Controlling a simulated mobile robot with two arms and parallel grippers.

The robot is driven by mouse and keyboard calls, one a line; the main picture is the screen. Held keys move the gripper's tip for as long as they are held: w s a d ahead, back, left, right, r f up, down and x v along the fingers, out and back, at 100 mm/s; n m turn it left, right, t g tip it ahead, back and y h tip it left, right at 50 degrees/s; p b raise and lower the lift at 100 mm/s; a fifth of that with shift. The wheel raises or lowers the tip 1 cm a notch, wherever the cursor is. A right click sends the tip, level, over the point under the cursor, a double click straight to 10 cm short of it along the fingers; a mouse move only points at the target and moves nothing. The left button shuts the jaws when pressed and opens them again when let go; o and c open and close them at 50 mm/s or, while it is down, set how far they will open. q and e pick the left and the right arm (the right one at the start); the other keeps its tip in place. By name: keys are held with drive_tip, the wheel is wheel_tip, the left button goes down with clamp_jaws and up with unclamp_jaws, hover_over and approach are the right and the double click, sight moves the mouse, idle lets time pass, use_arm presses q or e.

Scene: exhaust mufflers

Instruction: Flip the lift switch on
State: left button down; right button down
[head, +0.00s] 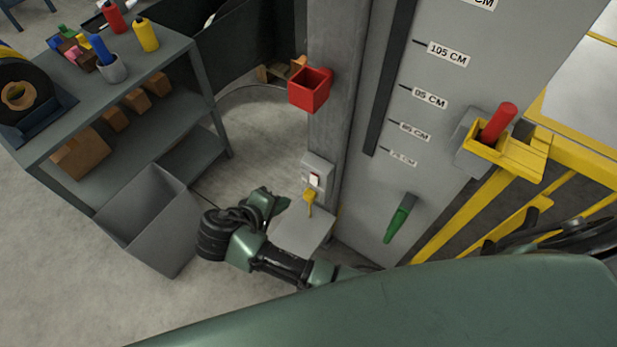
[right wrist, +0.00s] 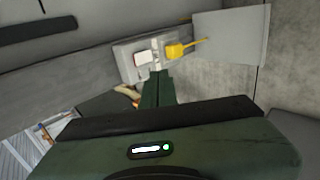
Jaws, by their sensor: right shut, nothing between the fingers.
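The lift switch (head: 315,180) is a small light rocker with a red mark on a grey box low on the grey column. In the right wrist view the switch (right wrist: 143,58) shows as a whitish rocker with a red edge on a grey plate. A yellow piece (head: 309,199) hangs just below it and also shows in the right wrist view (right wrist: 174,51). My right gripper (head: 284,203) is shut and empty, left of and below the switch box. In the right wrist view its fingertips (right wrist: 158,75) point at the plate, close to the rocker; contact cannot be told. My left gripper is not in view.
A red bin (head: 309,92) is fixed on the column above the switch. A grey shelf (head: 120,100) and an open grey bin (head: 148,228) stand at the left. A marked panel (head: 430,150), a green handle (head: 400,217) and yellow rails (head: 470,215) are at the right.

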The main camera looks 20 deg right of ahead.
idle(0.3)
drive_tip(key=b, duration=0.1)
approach(313, 183)
wheel_tip(313, 183, down, 4)
drive_tip(key=shift+w+d+f, duration=0.1)
drive_tip(key=shift+w+d, duration=0.55)
drive_tip(key=shift+d, duration=0.25)
drive_tip(key=shift+w+d+f, duration=0.1)
drive_tip(key=shift+w+d, duration=0.55)
drive_tip(key=shift+d, duration=0.25)
drive_tip(key=shift+r, duration=0.1)
drive_tip(key=shift+w+d+p, duration=0.1)
drive_tip(key=shift+p, duration=0.2)
